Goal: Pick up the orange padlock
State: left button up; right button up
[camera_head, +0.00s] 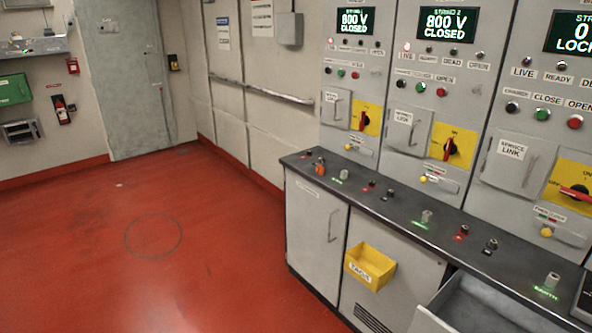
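A small orange object (320,168), which looks like the orange padlock, is at the far left end of the dark counter (400,210), in front of the first cabinet. It is too small for me to make out its shackle. Neither of my grippers is in view.
A yellow bin labelled TAGS (359,278) hangs on the counter's front. A grey drawer (470,308) stands open at the lower right. Several small terminals line the counter top. Panels with yellow rotary switches (453,147) rise behind it. The red floor (120,255) at left is clear.

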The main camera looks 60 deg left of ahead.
aim_at(319, 169)
jog(key=u, duration=1.75)
jog(key=i+l+u, duration=0.15)
jog(key=l, duration=0.2)
jog(key=l+u, duration=0.2)
jog(key=i+l, duration=0.05)
jog(key=l, duration=0.1)
